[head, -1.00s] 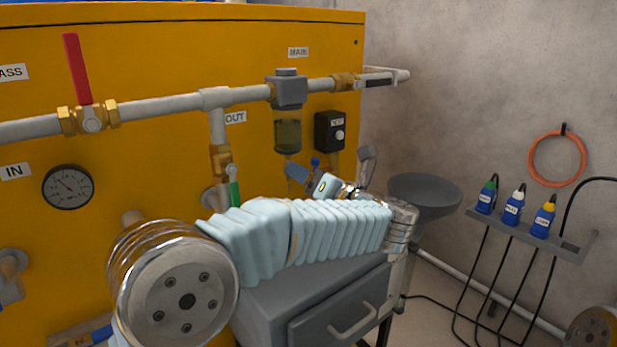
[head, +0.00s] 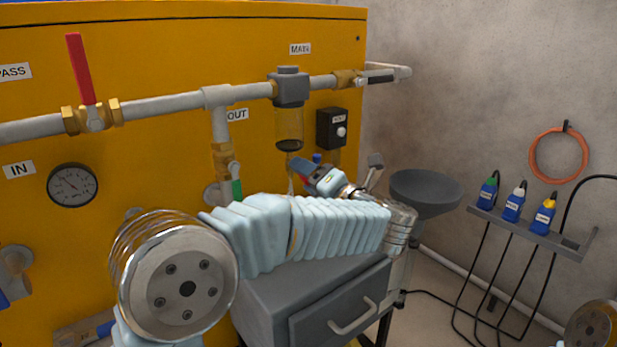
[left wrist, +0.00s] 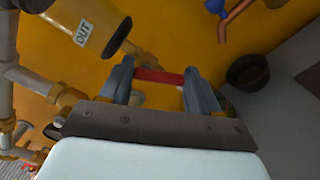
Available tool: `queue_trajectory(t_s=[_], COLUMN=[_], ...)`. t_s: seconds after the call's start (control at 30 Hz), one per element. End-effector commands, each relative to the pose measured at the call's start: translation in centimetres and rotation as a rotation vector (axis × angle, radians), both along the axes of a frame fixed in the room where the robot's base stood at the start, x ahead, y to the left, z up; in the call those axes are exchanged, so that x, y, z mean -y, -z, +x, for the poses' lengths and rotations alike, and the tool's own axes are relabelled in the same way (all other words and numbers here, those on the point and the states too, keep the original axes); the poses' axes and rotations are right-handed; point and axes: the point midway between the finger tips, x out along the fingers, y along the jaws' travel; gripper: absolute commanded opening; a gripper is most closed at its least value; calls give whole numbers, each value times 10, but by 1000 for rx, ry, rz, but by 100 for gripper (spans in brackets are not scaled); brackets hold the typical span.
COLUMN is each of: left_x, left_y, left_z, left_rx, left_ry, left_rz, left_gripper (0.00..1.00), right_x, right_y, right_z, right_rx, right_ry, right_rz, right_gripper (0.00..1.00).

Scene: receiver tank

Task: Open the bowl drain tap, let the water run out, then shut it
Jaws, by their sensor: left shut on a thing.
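The filter bowl (head: 289,122) hangs under a grey head on the main pipe. It looks clear amber, with a dark band of liquid only at its bottom. A thin pale streak shows below it in the head view. My left gripper (head: 301,172) is just below and right of the bowl. In the left wrist view its fingers are shut on the red tap handle (left wrist: 158,76), which lies crosswise between them. The bowl (left wrist: 95,25) also shows there, with its outlet end pointing toward the fingers. My right gripper is out of view.
A dark round cup (left wrist: 248,73) sits on a grey surface in the left wrist view. A grey funnel (head: 425,190) stands right of my left arm. A grey drawer cabinet (head: 330,310) is below the arm.

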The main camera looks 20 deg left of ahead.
Motion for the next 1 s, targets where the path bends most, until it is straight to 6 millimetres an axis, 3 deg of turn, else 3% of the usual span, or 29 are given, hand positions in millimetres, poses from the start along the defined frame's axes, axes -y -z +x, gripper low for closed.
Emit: queue_trajectory(t_s=[0.2, 0.23, 0.37, 0.83, 1.0], left_x=[1, 1, 0, 0, 1], left_y=[1, 1, 1, 0, -1], left_z=[0, 0, 0, 0, 1], left_rx=[-1, -1, -1, 15, 137], left_ry=[1, 1, 1, 0, -1], left_rz=[-1, -1, -1, -10, -104], left_gripper=[31, 66, 86, 87, 87], right_x=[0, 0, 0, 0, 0], right_y=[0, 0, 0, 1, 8], right_z=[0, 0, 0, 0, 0], right_rx=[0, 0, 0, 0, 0], right_ry=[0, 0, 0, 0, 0], right_rz=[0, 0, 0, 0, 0], right_gripper=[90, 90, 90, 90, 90])
